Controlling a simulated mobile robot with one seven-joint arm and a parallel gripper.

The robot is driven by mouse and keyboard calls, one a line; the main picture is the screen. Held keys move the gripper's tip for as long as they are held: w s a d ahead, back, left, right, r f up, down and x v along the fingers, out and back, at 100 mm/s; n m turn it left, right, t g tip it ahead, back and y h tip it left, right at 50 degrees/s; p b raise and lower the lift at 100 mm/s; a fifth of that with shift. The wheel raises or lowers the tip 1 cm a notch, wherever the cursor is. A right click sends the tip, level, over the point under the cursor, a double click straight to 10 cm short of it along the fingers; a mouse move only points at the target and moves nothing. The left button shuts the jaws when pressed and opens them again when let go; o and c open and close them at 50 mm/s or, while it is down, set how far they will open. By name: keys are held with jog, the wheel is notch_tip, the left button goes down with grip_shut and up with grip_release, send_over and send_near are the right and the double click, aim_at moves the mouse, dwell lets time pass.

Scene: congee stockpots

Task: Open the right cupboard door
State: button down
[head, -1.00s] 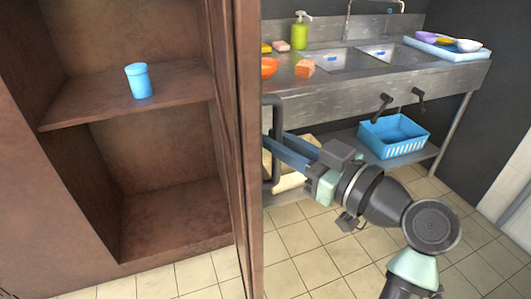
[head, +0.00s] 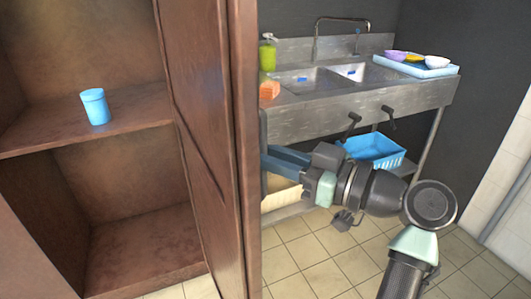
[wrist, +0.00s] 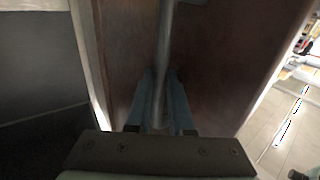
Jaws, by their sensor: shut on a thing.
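The brown cupboard door (head: 205,130) stands swung open, its inner face showing in the head view. It also fills the middle of the wrist view (wrist: 215,60). A grey bar handle (wrist: 166,45) runs upright on the door's outer face. My gripper (wrist: 158,100) has its blue fingers on either side of the handle and is shut on it. In the head view my gripper (head: 282,162) reaches the door's outer side from the right, its fingertips partly hidden by the door edge.
A steel sink counter (head: 300,125) stands behind my arm, with a green soap bottle (head: 267,53), an orange sponge (head: 269,90) and a blue tray (head: 430,71) of bowls. A blue basket (head: 375,150) sits below. Tiled floor (head: 310,255) is clear at front.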

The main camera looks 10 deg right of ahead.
jog(key=c, duration=0.8)
grip_release()
jog(key=shift+w+a, duration=0.2)
jog(key=shift+w, duration=0.05)
jog(key=shift+s+d, duration=0.1)
jog(key=v, duration=1.3)
